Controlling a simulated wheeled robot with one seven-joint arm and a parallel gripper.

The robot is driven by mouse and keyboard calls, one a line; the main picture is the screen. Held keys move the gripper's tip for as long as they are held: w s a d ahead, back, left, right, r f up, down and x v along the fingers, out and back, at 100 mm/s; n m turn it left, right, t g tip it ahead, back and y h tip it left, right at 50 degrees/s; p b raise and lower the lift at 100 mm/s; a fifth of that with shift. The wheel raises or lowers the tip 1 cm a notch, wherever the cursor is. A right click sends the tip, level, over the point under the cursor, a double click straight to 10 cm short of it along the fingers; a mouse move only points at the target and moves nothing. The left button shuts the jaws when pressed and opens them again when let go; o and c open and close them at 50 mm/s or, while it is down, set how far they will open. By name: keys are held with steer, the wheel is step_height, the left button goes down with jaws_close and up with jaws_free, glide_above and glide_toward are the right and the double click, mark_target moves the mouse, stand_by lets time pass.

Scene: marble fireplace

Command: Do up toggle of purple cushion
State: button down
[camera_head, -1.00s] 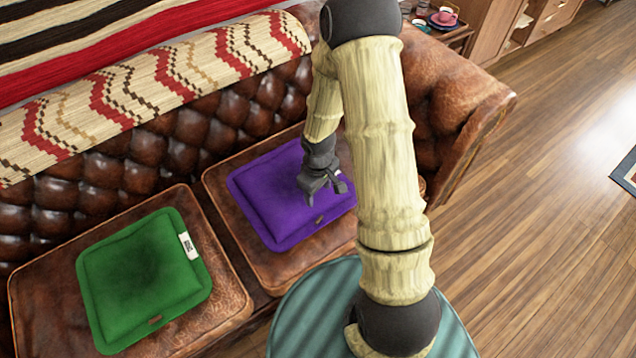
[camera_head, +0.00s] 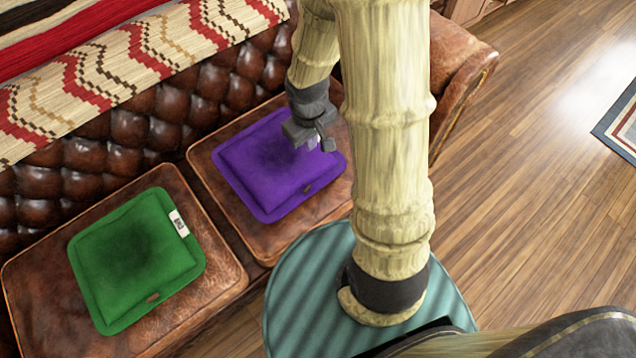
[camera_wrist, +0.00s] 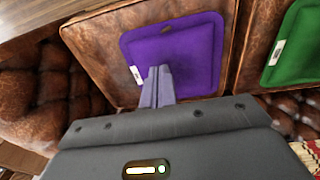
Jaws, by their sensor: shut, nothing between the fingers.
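The purple cushion (camera_head: 262,178) lies flat on the right-hand brown leather seat. A small brown tab (camera_head: 308,189) sits near its front right edge; I cannot tell whether this is the toggle or whether it is done up. A white label at the cushion's edge (camera_wrist: 136,75) shows in the wrist view, left of the fingers. My gripper (camera_head: 322,144) is over the cushion's back right part, and its fingers (camera_wrist: 160,72) are together and empty. The wrist view shows the cushion (camera_wrist: 195,55) beyond the fingertips. I cannot tell whether they touch it.
A green cushion (camera_head: 135,262) with a white label (camera_head: 179,223) lies on the left-hand seat. The tufted backrest (camera_head: 150,125) with a patterned throw (camera_head: 120,70) rises behind. The armrest (camera_head: 460,60) stands to the right.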

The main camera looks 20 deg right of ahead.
steer(key=s+r+m+t, duration=0.1)
steer(key=s+r+m, duration=0.2)
steer(key=s+r, duration=0.3)
step_height(320, 180, up, 2)
steer(key=shift+a+r+m, duration=0.2)
steer(key=shift+a+m, duration=0.1)
